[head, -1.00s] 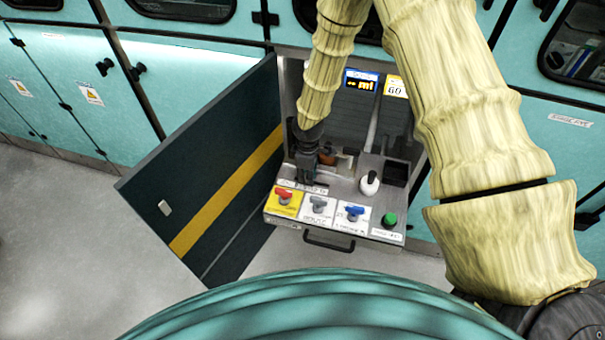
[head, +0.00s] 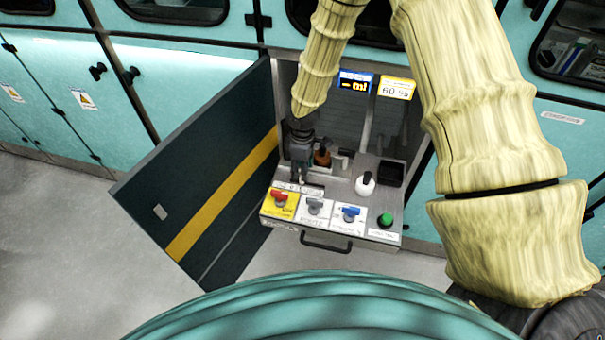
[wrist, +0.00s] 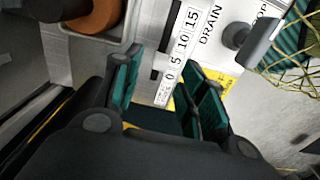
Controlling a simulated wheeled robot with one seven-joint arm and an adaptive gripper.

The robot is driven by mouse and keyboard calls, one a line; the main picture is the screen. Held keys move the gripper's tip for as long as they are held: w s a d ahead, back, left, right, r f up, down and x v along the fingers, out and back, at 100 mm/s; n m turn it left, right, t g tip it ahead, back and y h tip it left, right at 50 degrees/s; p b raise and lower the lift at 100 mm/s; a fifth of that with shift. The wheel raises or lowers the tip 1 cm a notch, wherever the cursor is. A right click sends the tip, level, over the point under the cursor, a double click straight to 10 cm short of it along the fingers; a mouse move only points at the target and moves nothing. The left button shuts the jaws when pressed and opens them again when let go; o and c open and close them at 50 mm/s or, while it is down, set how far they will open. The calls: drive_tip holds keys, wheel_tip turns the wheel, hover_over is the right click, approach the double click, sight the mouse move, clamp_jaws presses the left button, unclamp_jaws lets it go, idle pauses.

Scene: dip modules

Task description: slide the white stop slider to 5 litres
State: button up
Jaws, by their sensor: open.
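Ahead between the fingers is a white scale strip (wrist: 180,50) marked 0, 5, 10, 15. A dark slot (wrist: 172,30) runs along its left side.
A green button (head: 385,219) and white knob (head: 366,184) are to the right. An orange-brown round part (wrist: 95,15) is left of the fingers. An open door (head: 205,180) stands left.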

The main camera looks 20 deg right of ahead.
wheel_tip(320, 180, up, 7)
idle(0.4)
drive_tip(key=shift+s, duration=0.1)
idle(0.4)
